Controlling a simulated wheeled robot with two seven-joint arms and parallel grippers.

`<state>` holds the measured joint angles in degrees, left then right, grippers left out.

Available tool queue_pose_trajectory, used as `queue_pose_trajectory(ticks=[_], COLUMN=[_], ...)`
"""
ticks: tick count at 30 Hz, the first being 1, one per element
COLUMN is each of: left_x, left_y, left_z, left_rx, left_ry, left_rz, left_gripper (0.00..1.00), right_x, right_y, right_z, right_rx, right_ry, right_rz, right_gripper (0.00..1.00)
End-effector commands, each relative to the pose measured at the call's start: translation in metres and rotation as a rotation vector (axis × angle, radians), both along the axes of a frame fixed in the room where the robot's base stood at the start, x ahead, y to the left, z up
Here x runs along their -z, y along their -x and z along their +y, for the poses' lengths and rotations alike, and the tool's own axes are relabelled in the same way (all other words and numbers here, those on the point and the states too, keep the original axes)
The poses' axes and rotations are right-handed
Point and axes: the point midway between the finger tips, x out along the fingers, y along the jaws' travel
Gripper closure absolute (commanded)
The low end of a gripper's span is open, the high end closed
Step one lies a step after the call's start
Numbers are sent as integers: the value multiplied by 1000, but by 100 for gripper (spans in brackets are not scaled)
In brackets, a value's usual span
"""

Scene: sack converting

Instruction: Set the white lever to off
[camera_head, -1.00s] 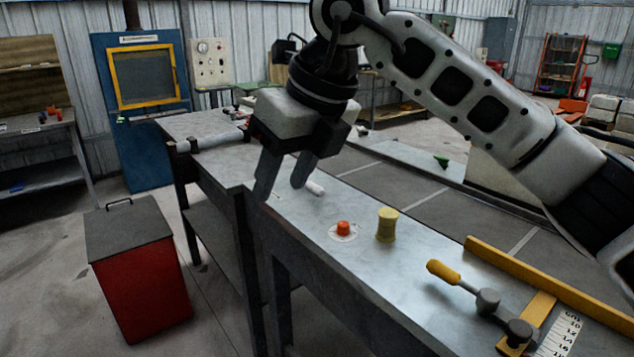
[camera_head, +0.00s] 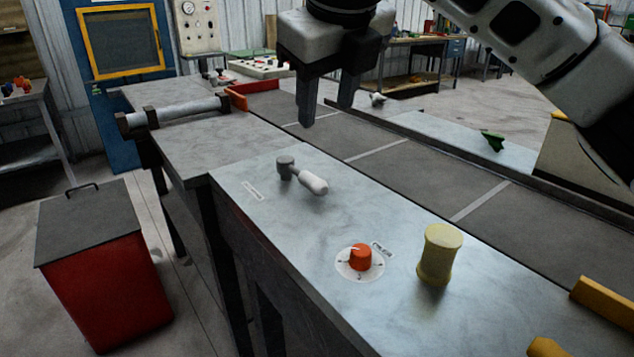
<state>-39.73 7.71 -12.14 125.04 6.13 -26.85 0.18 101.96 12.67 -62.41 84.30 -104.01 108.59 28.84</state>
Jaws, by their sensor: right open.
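The white lever (camera_head: 312,182) is on the grey metal bench top, with a grey pivot at its left end and a white grip pointing to the lower right. A small label (camera_head: 252,190) lies left of the pivot; its writing is too small to read. My right gripper (camera_head: 326,114) is open and empty, fingers pointing down. In the picture it is above and slightly right of the lever, apart from it. My left gripper is not in view.
An orange knob (camera_head: 360,257) on a white dial and a yellow spool-shaped piece (camera_head: 439,254) stand on the bench (camera_head: 300,240) right of the lever. A yellow handle (camera_head: 548,347) shows at the lower right. A red bin (camera_head: 105,285) stands on the floor at left.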

Motion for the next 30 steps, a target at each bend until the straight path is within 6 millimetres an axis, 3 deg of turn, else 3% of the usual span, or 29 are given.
queue_pose_trajectory(ticks=[5,21,30], left_x=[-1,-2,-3], left_y=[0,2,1], left_z=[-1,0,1], left_rx=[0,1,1], left_ry=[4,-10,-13], left_rz=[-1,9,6], left_gripper=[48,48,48], right_x=[17,118,144], right_y=[-7,-52,-65], right_z=[1,10,13], right_rx=[-2,0,-1], right_ry=[-1,-1,-1], right_rz=[3,4,0], right_gripper=[55,55,55])
